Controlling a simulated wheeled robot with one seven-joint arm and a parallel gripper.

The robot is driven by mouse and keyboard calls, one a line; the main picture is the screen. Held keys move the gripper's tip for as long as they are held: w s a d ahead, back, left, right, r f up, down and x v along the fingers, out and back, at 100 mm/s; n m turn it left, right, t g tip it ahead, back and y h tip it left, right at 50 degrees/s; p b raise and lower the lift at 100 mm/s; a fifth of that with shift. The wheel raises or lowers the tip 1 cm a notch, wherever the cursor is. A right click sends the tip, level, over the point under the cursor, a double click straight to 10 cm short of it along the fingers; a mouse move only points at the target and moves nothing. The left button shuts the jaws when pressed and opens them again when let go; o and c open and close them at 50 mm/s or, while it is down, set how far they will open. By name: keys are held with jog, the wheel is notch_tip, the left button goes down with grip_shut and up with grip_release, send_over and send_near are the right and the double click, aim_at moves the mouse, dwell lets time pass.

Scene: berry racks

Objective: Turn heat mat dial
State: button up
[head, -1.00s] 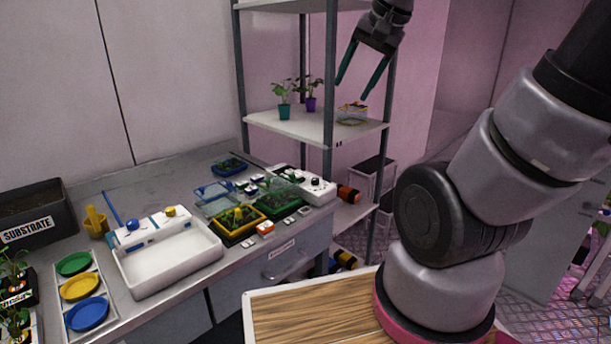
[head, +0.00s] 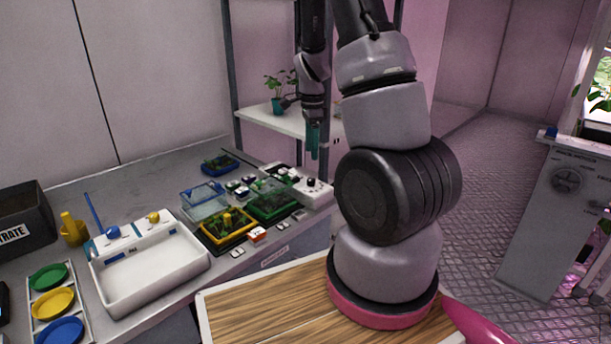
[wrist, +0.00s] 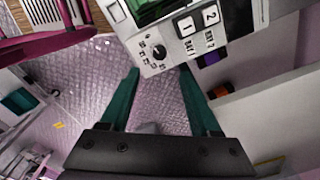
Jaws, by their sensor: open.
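The heat mat control box (head: 312,190) is white and stands at the right end of the grey bench, with a small black dial (head: 311,182) on top. In the wrist view the dial (wrist: 159,52) shows as a round black knob near the box's end, beside buttons marked 1 and 2. My gripper (head: 314,140) points down above and just behind the box, apart from it. In the wrist view my gripper (wrist: 158,85) has its teal fingers spread wide with nothing between them; the dial appears beyond the fingertips, roughly between them.
Green, yellow and blue seed trays, including the yellow tray (head: 227,230), crowd the bench left of the box. A white basin (head: 150,265) stands further left. A shelf rack (head: 270,120) with a potted plant (head: 278,95) rises behind.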

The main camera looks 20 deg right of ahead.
aim_at(311, 179)
notch_tip(311, 179, down, 10)
jog(key=shift+w+f, duration=0.1)
dwell(0.4)
grip_shut()
